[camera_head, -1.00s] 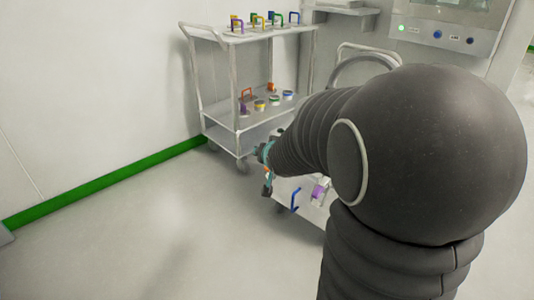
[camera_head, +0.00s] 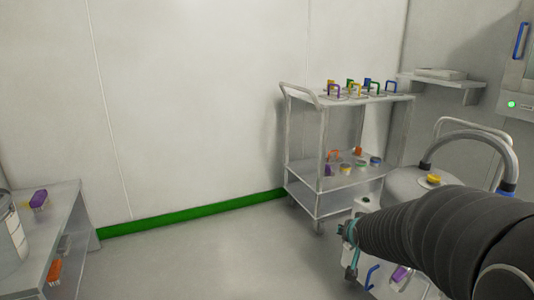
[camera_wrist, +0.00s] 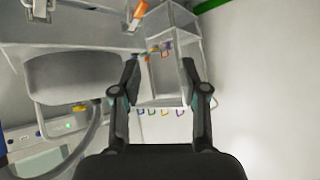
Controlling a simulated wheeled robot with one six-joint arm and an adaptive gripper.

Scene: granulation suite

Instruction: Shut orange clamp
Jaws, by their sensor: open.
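A small orange handle-shaped item (camera_head: 334,155) stands on the middle shelf of the trolley in the head view; I cannot tell if it is the clamp. An orange piece with a pale end (camera_wrist: 138,14) shows at the top edge of the wrist view, beyond my fingers; it may be the clamp, but its state is unclear. My gripper (camera_wrist: 160,68) has its two fingers spread apart with nothing between them. In the head view my gripper (camera_head: 350,250) is in front of the trolley, clear of its shelves.
The trolley (camera_head: 303,176) carries several coloured handles on top. A low surface with a blue handle (camera_head: 372,275) and a purple item (camera_head: 400,273) lies beside my gripper. A grey bench (camera_head: 70,235) stands at left. The floor between is clear.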

